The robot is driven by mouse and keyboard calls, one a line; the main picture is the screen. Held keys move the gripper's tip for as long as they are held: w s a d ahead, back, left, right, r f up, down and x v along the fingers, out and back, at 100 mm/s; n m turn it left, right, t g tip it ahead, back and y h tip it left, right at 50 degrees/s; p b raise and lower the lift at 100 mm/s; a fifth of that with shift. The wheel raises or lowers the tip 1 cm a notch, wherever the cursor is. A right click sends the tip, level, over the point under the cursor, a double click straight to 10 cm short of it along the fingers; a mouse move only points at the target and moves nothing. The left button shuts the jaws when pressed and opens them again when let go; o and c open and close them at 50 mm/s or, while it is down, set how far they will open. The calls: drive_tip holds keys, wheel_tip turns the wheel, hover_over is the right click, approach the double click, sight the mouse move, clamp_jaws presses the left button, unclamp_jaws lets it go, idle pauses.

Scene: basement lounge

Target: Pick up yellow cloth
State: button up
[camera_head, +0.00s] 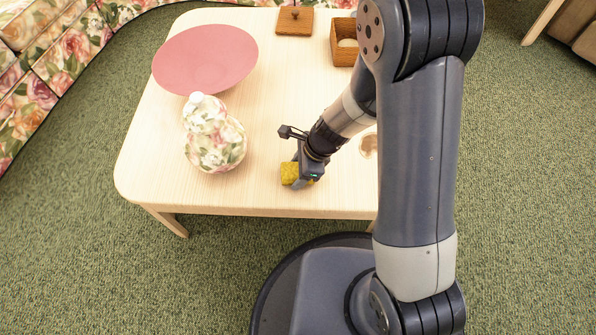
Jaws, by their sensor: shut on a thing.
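The yellow cloth (289,173) is a small bunched yellow piece at the near part of the pale wooden table (250,200). My gripper (302,178) points down at it and is shut on it. Part of the cloth is hidden behind the gripper, with a bit of yellow showing on both sides of the fingers. I cannot tell whether the cloth touches the tabletop.
A floral vase (215,145) stands to the left of the gripper, with a wide pink bowl (205,60) behind it. A wooden lid (294,21) and an open wooden box (342,50) are at the back. A brown item (369,145) is partly hidden by my arm.

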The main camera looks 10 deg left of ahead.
drive_tip(key=shift+c, duration=0.4)
wheel_tip(320, 180, up, 10)
drive_tip(key=p, duration=0.5)
drive_tip(key=shift+r+p, duration=0.2)
drive_tip(key=shift+p, duration=0.2)
drive_tip(key=o, duration=0.3)
drive_tip(key=shift+w, duration=0.1)
drive_tip(key=shift+c, duration=1.2)
